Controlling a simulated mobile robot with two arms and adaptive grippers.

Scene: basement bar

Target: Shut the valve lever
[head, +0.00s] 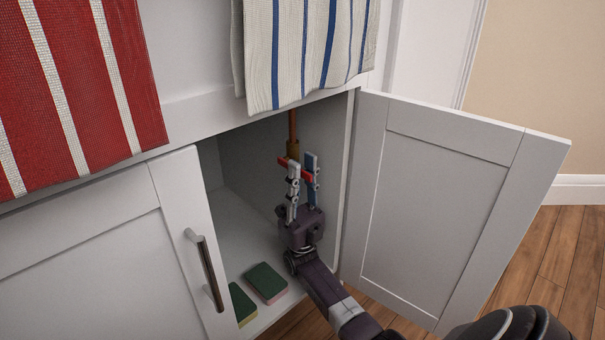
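A copper pipe (293,124) with a brass valve body (293,149) comes down inside the open cabinet. The red valve lever (306,176) lies across the pipe's lower end, roughly sideways in the picture. My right gripper (302,163) reaches up into the cabinet. Its two fingers stand apart, with part of the lever showing between them and a short end showing left of the left finger. The fingers partly hide the lever, and I cannot tell whether they touch it. My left gripper is not in view.
The right cabinet door (432,205) stands open, with my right arm beside it. The left door (95,265) is shut. Sponges (267,283) lie on the cabinet floor. A striped towel (305,45) and a red towel (75,85) hang above.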

